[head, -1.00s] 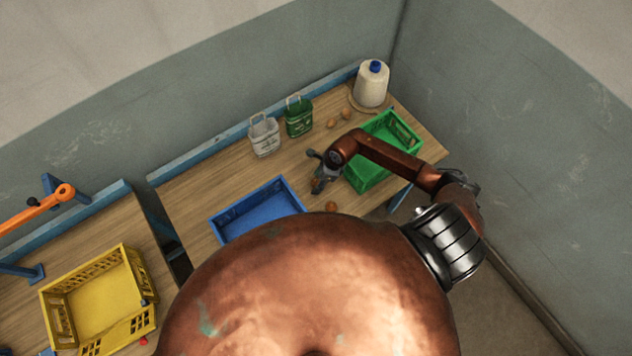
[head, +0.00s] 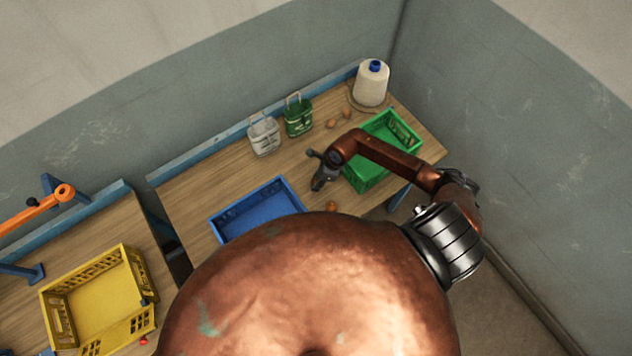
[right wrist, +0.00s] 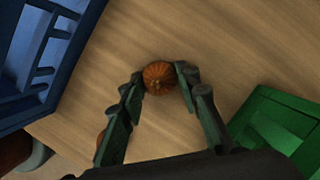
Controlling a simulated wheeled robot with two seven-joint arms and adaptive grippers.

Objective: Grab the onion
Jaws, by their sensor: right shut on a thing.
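In the right wrist view an orange-brown onion (right wrist: 158,77) sits between the fingertips of my right gripper (right wrist: 160,84), which is shut on it. The wooden tabletop shows close around it. In the head view my right gripper (head: 317,184) is over the table between the blue crate and the green crate, and the onion in it is hidden there. Another onion (head: 331,207) lies on the table nearer to me, and a part of a round orange thing (right wrist: 101,138) shows behind the left finger in the right wrist view. My left gripper is not in view.
A blue crate (head: 219,225) stands left of the gripper and a green crate (head: 362,181) right. Two small brown items (head: 338,119) lie behind. A white bag (head: 264,137), a green bag (head: 298,117) and a thread cone (head: 371,84) stand at the back. A yellow crate (head: 66,307) is far left.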

